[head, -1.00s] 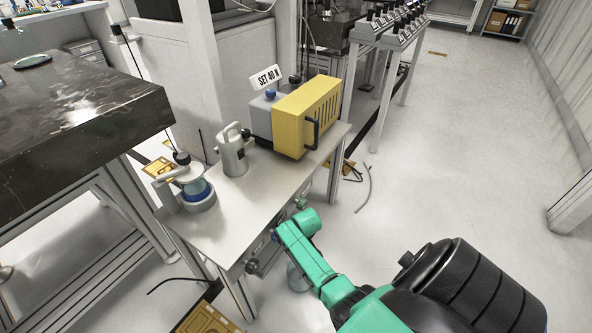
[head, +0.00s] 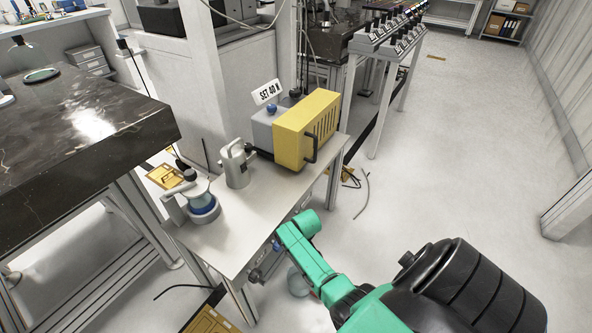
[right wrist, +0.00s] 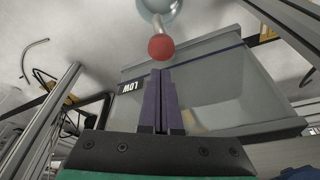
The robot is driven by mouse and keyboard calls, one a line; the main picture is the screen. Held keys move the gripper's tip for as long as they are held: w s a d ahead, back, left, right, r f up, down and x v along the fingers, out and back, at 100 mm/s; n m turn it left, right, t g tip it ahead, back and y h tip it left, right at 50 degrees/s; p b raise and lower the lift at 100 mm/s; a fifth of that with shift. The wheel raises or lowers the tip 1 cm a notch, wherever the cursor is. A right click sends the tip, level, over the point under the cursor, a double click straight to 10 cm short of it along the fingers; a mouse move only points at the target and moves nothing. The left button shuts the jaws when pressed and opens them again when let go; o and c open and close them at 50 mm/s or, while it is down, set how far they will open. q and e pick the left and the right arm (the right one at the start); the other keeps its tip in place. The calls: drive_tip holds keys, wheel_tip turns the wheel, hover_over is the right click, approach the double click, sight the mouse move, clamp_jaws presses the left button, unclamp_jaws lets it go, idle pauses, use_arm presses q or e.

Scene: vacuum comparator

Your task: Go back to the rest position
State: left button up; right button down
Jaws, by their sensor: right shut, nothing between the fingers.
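My right arm (head: 375,297) comes in from the lower right in the head view, bent toward the front edge of the small side table (head: 227,240). Its gripper tips cannot be made out there. In the right wrist view my right gripper (right wrist: 161,75) is shut and empty, its dark fingers pressed together. A red ball knob (right wrist: 161,47) on a short stem from a clear rounded body lies just beyond the fingertips in the picture; I cannot tell the gap. My left arm and gripper are out of view.
On the table stand a yellow box (head: 308,130), a grey box labelled SET 40 N (head: 264,128), a metal canister (head: 236,166) and a round blue-topped device (head: 203,204). A dark stone-topped bench (head: 85,135) is at left. The floor (head: 440,170) at right is mostly clear.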

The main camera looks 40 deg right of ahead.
drive_tip(key=shift+r, duration=0.5)
drive_tip(key=shift+f, duration=0.1)
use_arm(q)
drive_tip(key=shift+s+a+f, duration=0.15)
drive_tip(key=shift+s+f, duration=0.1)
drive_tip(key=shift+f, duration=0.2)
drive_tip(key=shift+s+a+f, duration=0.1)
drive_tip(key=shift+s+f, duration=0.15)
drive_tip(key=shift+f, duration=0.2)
